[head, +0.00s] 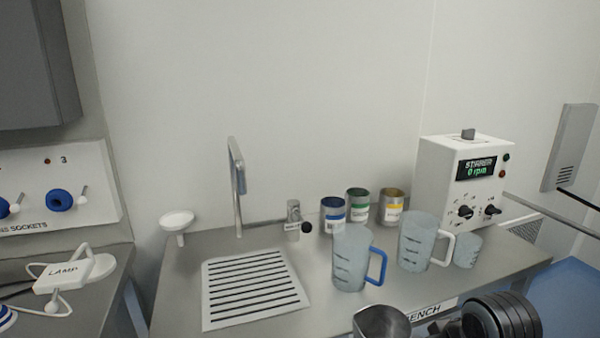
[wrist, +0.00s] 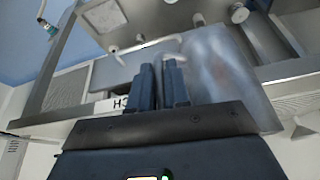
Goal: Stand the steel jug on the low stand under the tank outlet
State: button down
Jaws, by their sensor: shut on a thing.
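The steel jug (head: 382,322) shows at the bottom edge of the head view, where only its open rim and upper part are visible. In the wrist view its grey body (wrist: 218,75) stands right of the fingers, with its handle (wrist: 150,47) at the fingertips. My gripper (wrist: 163,68) is shut on the jug at its handle. The jug appears in front of the bench edge; its base is cut off in the head view. I cannot make out the low stand or a tank outlet in either view.
A blue-handled measuring jug (head: 351,262) and a white-handled one (head: 418,245) stand on the bench near its front. Behind are several labelled cans (head: 333,216) and the stirrer box (head: 462,185). A slotted drain (head: 255,290) and tap (head: 237,185) are left.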

jog(key=s+f+m+b, duration=0.1)
jog(key=s+f+b, duration=0.1)
jog(key=f, duration=0.7)
jog(key=s+a+f+m+b, duration=0.1)
jog(key=s+f+b, duration=0.2)
jog(key=f, duration=0.6)
jog(key=shift+s+a+h, duration=0.3)
jog(key=shift+s+h, duration=0.1)
jog(key=shift+s, duration=0.05)
jog(key=shift+a, duration=0.1)
